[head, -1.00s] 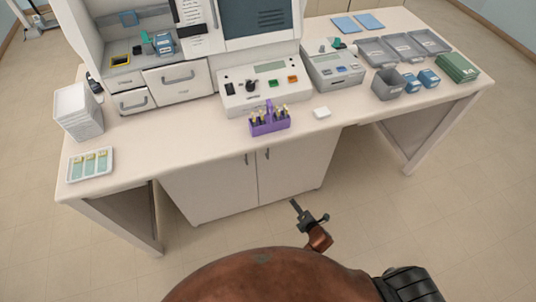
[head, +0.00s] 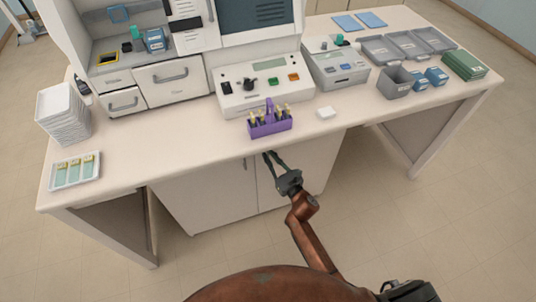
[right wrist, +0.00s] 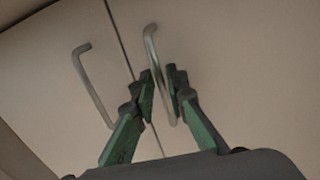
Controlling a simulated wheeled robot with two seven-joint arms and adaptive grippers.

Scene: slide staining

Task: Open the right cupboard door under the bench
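The right cupboard door (head: 303,186) under the bench is shut, level with the left cupboard door (head: 205,200). In the right wrist view the right door (right wrist: 235,60) and its bar handle (right wrist: 151,42) stand right of the seam. The left door's handle (right wrist: 92,85) is left of the seam. My right gripper (head: 273,155) is at the right handle, just under the bench top. In the right wrist view the fingers of the right gripper (right wrist: 160,75) are apart, one on each side of the right handle, with some gap showing. In the head view the gripper hides that handle. My left gripper is not in view.
The bench top (head: 205,150) overhangs the doors just above my right gripper. A purple rack (head: 270,125) with several bottles stands near its front edge. Bench legs (head: 440,130) stand on both sides. The floor (head: 420,225) before the cupboard is clear.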

